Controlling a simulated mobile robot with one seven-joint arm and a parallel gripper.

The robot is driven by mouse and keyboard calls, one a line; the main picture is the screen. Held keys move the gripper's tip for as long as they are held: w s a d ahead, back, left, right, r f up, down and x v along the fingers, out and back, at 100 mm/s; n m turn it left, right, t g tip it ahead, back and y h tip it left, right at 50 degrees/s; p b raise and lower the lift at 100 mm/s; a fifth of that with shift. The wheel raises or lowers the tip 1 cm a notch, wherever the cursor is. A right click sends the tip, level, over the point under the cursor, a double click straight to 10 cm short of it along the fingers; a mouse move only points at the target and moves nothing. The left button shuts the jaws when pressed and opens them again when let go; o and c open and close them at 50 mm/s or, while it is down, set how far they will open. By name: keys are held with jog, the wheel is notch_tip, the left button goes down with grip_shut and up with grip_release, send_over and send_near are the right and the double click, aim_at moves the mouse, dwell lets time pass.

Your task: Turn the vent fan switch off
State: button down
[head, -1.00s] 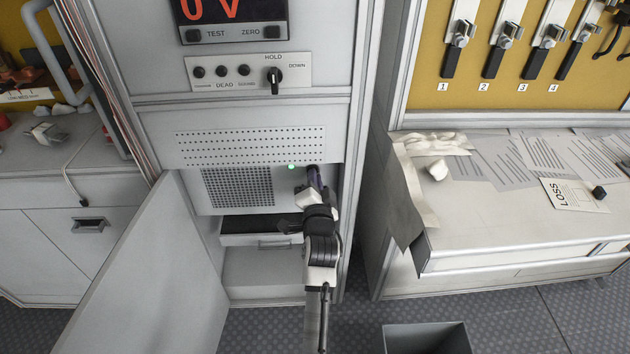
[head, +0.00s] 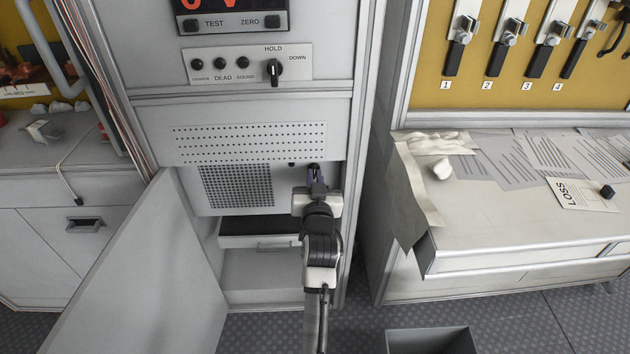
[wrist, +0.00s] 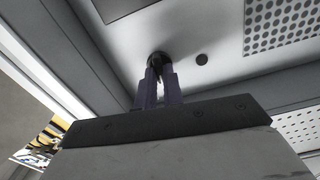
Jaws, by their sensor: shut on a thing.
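The vent fan switch is a small black knob on the panel inside the open lower bay of the cabinet. In the wrist view the knob (wrist: 157,60) sits at the tips of my gripper (wrist: 159,76), whose two purple-grey fingers are shut on it. In the head view my gripper (head: 315,175) reaches up to the panel from below and hides most of the knob. A small indicator lamp (head: 292,164) beside the knob is dark; it also shows in the wrist view (wrist: 201,59).
The open cabinet door (head: 150,275) stands left of my arm. A perforated grille (head: 237,187) lies left of the knob, and a shallow drawer (head: 262,241) is below. The cabinet's right frame is close to my gripper. A paper-strewn workbench (head: 500,230) stands at the right.

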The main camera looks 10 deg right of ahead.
jog(key=shift+r+n, duration=0.15)
jog(key=shift+n, duration=0.45)
jog(key=c, duration=1.5)
grip_release()
jog(key=shift+s, duration=0.1)
